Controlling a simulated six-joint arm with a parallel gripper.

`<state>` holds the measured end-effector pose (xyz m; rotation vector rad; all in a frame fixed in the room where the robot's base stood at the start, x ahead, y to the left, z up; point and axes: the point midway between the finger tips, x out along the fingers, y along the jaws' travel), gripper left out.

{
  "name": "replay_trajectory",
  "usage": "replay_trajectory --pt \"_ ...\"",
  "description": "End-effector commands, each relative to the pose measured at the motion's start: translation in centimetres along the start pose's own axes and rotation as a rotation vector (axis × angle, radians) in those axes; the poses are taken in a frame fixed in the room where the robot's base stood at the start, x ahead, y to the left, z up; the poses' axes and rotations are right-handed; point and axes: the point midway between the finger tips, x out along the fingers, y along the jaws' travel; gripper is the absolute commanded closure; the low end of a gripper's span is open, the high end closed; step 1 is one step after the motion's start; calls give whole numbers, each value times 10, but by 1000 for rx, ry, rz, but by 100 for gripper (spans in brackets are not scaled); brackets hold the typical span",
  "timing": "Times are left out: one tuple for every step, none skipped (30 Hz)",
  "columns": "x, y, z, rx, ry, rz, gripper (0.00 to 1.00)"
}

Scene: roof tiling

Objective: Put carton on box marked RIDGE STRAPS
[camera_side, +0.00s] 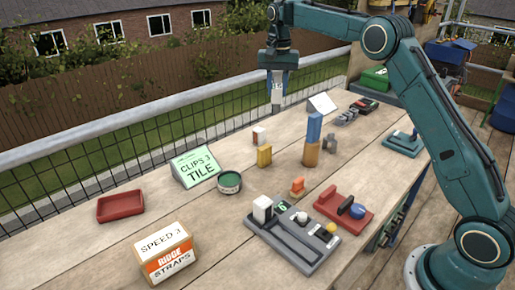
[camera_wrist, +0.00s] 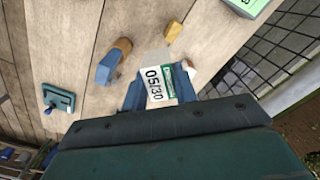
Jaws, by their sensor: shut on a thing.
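The carton (camera_wrist: 152,62) is pale, with a white and green label reading 05/30 in the wrist view. My gripper (camera_wrist: 158,92) is shut on it, with a blue finger on either side. In the side view my gripper (camera_side: 279,78) hangs at the far side of the table, near the railing, and the carton (camera_side: 277,95) points down from it. The box marked RIDGE STRAPS (camera_side: 168,260) stands at the near left of the table, well away from my gripper. Its white top reads SPEED 3 and looks bare. It is not visible in the wrist view.
A red tray (camera_side: 120,206), a CLIPS 3 TILE sign (camera_side: 196,168) and a green round tin (camera_side: 229,182) stand near the box. A grey tray (camera_side: 305,245) and a red holder (camera_side: 343,211) are to its right. Upright blocks (camera_side: 312,142) stand mid-table. A railing runs along the far edge.

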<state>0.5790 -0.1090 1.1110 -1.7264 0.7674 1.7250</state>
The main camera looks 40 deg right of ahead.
Motion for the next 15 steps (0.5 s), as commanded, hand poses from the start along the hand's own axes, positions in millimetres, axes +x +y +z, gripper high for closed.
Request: replay_trajectory --pt "-2 -18 14 -40 0 0 93" --pt "-4 -27 21 -60 0 0 93" --pt "-5 -39 31 -86 0 0 93" --pt "-6 -48 38 -106 0 0 93" --pt "-8 -56 46 -126 0 0 93" --pt "-10 -67 57 -153 0 0 93" --pt "-11 -75 65 -172 0 0 93" --pt "-12 -83 73 -192 0 0 93" --pt "-14 -94 85 -219 0 0 93" --pt "-15 -101 93 -238 0 0 93" --pt "-16 -108 102 -259 0 -1 93" --pt "-18 -118 114 -285 0 0 93" --pt "-19 -125 123 -304 -1 0 93" --pt "-20 -131 132 -325 -1 0 93" --pt "-22 -140 145 -351 0 -1 93"
